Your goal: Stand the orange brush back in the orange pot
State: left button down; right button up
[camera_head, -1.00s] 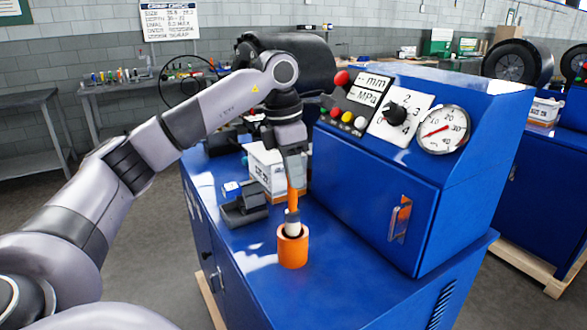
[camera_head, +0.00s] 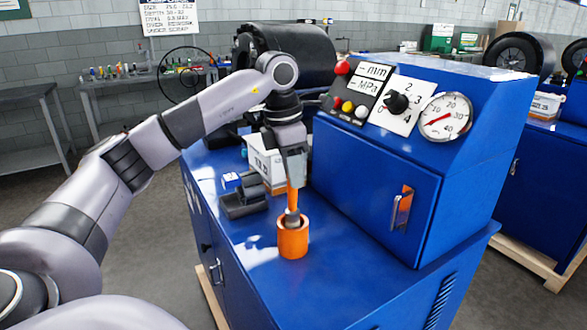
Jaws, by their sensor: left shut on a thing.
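The orange pot (camera_head: 293,241) stands upright on the blue bench top, left of the control cabinet. The orange brush (camera_head: 292,198) is upright, handle up, with its lower end inside the pot's mouth. Its grey collar shows at about the rim, and the part below is hidden by the pot wall. My left gripper (camera_head: 293,180) points down right above the pot and is shut on the upper handle. Whether the brush touches the pot's bottom cannot be seen. My right gripper is not in view.
A blue cabinet (camera_head: 375,190) with knobs, a gauge and a door handle rises close to the right. A dark block-like device (camera_head: 243,201) and a white box (camera_head: 266,162) stand behind and left of the pot. The bench top in front (camera_head: 325,285) is clear.

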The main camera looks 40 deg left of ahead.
pick_arm(q)
jog(key=b, duration=0.2)
send_over(293, 218)
jog(key=shift+w+a+f, duration=0.15)
jog(key=shift+w+f, duration=0.05)
jog(key=shift+f, duration=0.85)
jog(key=shift+w+a+f, duration=0.15)
jog(key=shift+f, duration=0.85)
jog(key=c, duration=0.9)
grip_release()
jog(key=shift+s+a+r, duration=0.1)
jog(key=shift+s+r, duration=0.05)
jog(key=shift+r, duration=1.05)
jog(key=shift+s+a+r, duration=0.1)
jog(key=shift+s+r, duration=0.05)
jog(key=shift+r, duration=1)
jog(key=shift+s+a+r, duration=0.1)
jog(key=shift+s+r, duration=0.05)
jog(key=shift+r, duration=1.05)
